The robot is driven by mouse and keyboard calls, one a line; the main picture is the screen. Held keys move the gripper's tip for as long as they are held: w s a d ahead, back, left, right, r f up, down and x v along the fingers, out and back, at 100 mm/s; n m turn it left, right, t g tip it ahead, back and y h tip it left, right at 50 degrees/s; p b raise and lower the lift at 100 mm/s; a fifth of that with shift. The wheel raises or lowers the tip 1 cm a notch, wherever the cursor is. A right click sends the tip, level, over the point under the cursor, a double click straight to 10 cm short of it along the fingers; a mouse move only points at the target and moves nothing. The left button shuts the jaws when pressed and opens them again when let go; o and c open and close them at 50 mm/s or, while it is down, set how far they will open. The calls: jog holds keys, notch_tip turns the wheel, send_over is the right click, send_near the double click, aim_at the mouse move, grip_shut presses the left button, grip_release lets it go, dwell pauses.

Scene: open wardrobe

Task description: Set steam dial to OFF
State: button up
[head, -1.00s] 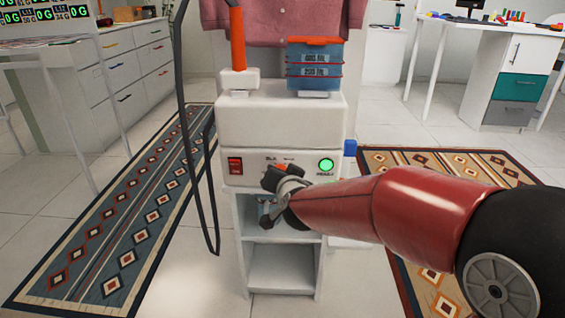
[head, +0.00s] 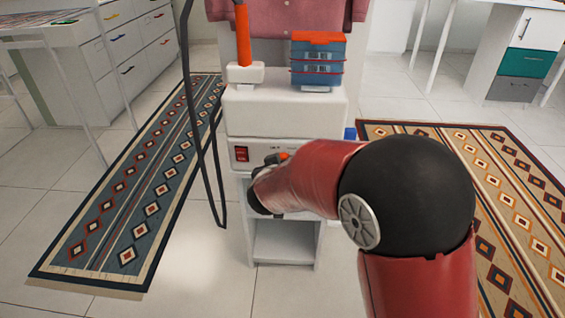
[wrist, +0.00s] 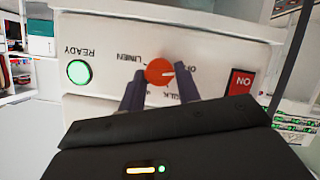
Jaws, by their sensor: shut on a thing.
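The steam dial is an orange-red round knob (wrist: 160,71) on the white steamer's front panel, seen upside down in the wrist view. Its white pointer mark points to the right of that picture, towards a partly covered label that seems to start with "OF". My gripper (wrist: 157,75) has one finger on each side of the dial and is shut on it. In the head view, a bit of the orange dial (head: 284,155) shows beside my gripper (head: 272,160); my red arm hides most of the panel there.
A red power switch (head: 241,155) sits left of the dial; a green READY light (wrist: 78,71) shows in the wrist view. A blue box (head: 317,66) and an orange-handled tool (head: 243,40) stand on the steamer. A black hose (head: 200,120) hangs at its left.

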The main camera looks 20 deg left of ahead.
jog(key=shift+n+h, duration=0.3)
jog(key=shift+n, duration=0.1)
dwell(0.3)
jog(key=o, duration=0.9)
jog(key=shift+w, duration=0.1)
jog(key=shift+o, duration=0.2)
jog(key=v, duration=0.7)
jog(key=shift+s, duration=0.45)
